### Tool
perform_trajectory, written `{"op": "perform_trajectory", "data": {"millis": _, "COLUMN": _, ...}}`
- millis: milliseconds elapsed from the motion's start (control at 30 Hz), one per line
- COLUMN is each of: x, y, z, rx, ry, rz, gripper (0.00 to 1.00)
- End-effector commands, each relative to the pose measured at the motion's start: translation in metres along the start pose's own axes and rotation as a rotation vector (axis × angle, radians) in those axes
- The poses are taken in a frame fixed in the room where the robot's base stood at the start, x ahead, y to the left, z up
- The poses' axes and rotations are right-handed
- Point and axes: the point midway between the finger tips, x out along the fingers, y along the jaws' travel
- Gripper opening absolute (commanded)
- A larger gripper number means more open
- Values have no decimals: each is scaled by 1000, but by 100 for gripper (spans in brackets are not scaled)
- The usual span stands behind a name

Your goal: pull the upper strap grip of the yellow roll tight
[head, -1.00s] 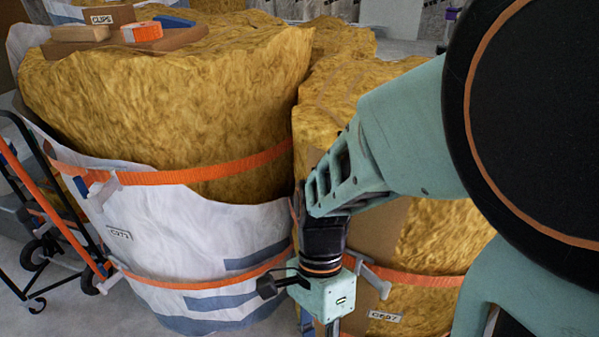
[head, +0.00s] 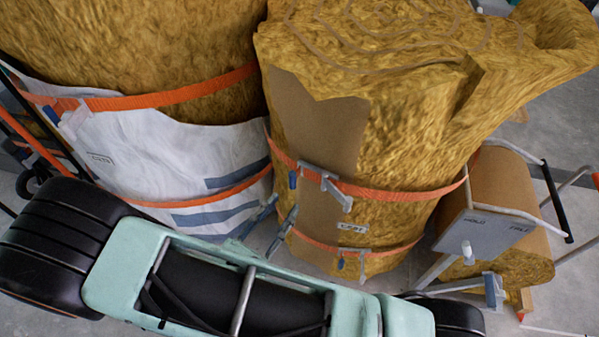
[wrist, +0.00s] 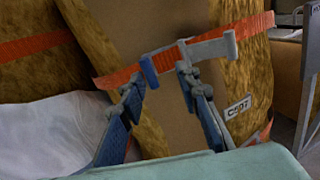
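The yellow roll (head: 400,135) stands upright in the middle of the head view, with a brown board strip down its front and two orange straps around it. The upper strap grip (head: 325,176) is a grey bar piece with a blue tab, on the upper strap over the board. In the wrist view the upper strap grip (wrist: 208,48) is just beyond my fingertips, its blue tab between them in the picture. My gripper (wrist: 158,82) is open and empty, with blue fingers apart; contact cannot be told. In the head view my gripper (head: 286,204) is left of and below the grip.
The lower strap grip (head: 342,263) sits below on the same roll. A larger white-wrapped roll (head: 130,150) stands close on the left. A grey cart (head: 485,235) with a brown roll stands close on the right. Some grey floor shows between them.

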Motion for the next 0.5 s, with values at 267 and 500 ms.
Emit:
{"op": "perform_trajectory", "data": {"millis": 267, "x": -5, "y": 18, "z": -14, "rx": -89, "ry": 0, "rz": 105, "gripper": 30}}
{"op": "perform_trajectory", "data": {"millis": 500, "x": 38, "y": 21, "z": -14, "rx": -86, "ry": -1, "rz": 100, "gripper": 30}}
